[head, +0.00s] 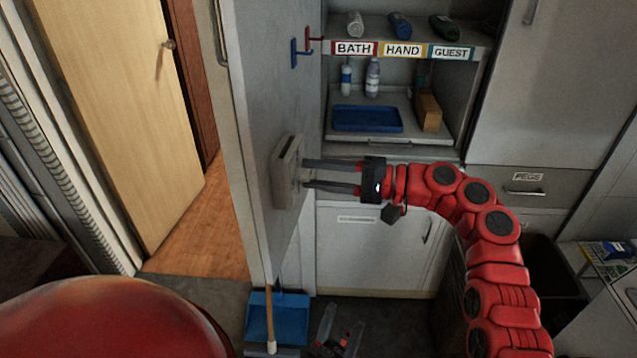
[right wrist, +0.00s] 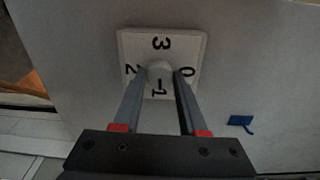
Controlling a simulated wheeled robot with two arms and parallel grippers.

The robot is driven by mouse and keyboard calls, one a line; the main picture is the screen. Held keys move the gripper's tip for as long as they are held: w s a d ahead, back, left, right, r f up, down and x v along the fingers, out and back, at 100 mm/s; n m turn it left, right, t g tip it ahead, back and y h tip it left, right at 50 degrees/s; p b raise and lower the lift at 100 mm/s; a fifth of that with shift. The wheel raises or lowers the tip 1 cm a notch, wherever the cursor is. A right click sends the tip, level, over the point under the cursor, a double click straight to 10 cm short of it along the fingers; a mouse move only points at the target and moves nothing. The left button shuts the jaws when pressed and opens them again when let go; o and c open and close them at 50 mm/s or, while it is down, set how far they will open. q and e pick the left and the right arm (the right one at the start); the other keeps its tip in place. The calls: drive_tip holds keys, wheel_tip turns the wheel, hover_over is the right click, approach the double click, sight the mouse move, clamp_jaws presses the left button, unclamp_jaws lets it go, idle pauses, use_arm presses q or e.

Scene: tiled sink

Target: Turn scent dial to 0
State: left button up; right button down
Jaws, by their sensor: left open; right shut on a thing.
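The scent dial is a pale square plate (right wrist: 190,45) on a grey upright panel, marked 0, 1, 2 and 3 around a round knob (right wrist: 159,70). In the right wrist view 3 is at the top, 0 at the right, 1 at the bottom and 2 at the left. My right gripper (head: 306,175) is shut on the knob, one finger on each side; it also shows in the right wrist view (right wrist: 160,78). I cannot tell which number the knob points to. My left gripper (head: 341,322) is open and low near the floor, away from the dial.
Blue and red hooks (head: 295,54) are on the panel above the dial. Shelves with bottles and a blue tray (head: 367,119) stand behind. A blue dustpan (head: 292,318) and a wooden handle (head: 269,315) are below. A door (head: 115,110) is at the left.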

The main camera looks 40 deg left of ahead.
drive_tip(key=shift+f+n+b, duration=0.15)
drive_tip(key=shift+n+b, duration=2.15)
drive_tip(key=shift+n, duration=1.8)
drive_tip(key=shift+f+n+b, duration=0.1)
drive_tip(key=shift+n+b, duration=2.2)
drive_tip(key=shift+n, duration=1.8)
drive_tip(key=shift+c, duration=2.3)
unclamp_jaws()
drive_tip(key=shift+r, duration=0.1)
drive_tip(key=shift+d, duration=0.1)
drive_tip(key=v, duration=1.7)
drive_tip(key=shift+d+f+p, duration=0.15)
drive_tip(key=shift+f+p, duration=0.1)
drive_tip(key=shift+p, duration=0.1)
